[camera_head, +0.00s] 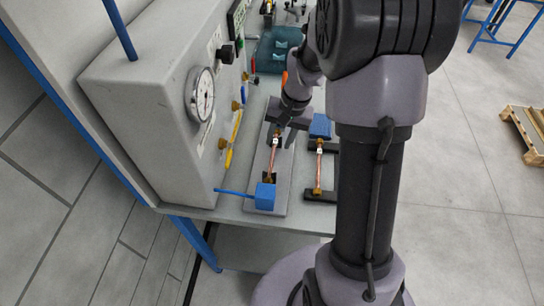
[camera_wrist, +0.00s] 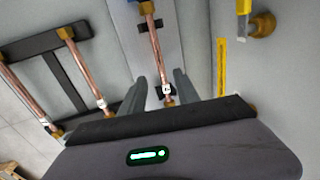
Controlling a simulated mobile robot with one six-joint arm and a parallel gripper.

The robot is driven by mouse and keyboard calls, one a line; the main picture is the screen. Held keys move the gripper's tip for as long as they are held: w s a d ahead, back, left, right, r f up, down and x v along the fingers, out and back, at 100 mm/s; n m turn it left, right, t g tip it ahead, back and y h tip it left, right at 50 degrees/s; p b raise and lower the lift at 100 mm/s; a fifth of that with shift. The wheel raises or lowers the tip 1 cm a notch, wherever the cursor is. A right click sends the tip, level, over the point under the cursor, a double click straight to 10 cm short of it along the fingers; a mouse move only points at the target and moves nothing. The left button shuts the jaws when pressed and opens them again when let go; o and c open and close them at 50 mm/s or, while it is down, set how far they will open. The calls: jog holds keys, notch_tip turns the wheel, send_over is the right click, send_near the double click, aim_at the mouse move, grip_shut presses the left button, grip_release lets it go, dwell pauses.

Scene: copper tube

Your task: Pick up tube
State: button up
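A copper tube (camera_head: 273,160) with brass ends lies on a grey plate (camera_head: 251,174) beside the grey panel box. In the wrist view this tube (camera_wrist: 156,45) runs between my two fingers. My gripper (camera_head: 283,134) is over its far end in the head view. The gripper also shows in the wrist view (camera_wrist: 160,74), with its fingers apart on either side of the tube. I cannot tell whether they reach down around it. More copper tubes lie on a black rack: one (camera_head: 319,167) shows in the head view, two (camera_wrist: 86,72) (camera_wrist: 24,92) in the wrist view.
A blue block (camera_head: 265,196) stands at the plate's near end, and another blue block (camera_head: 320,126) at the rack's far end. The panel box (camera_head: 150,85) with a gauge (camera_head: 200,94) and yellow-handled valves (camera_head: 237,125) rises close on the left.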

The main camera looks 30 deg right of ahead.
aim_at(274, 151)
jog(key=b+x, duration=0.2)
jog(key=x, duration=0.3)
jog(key=shift+w+f, duration=0.15)
jog(key=shift+f, duration=0.05)
jog(key=shift+r, duration=0.15)
jog(key=shift+c, duration=0.2)
grip_shut()
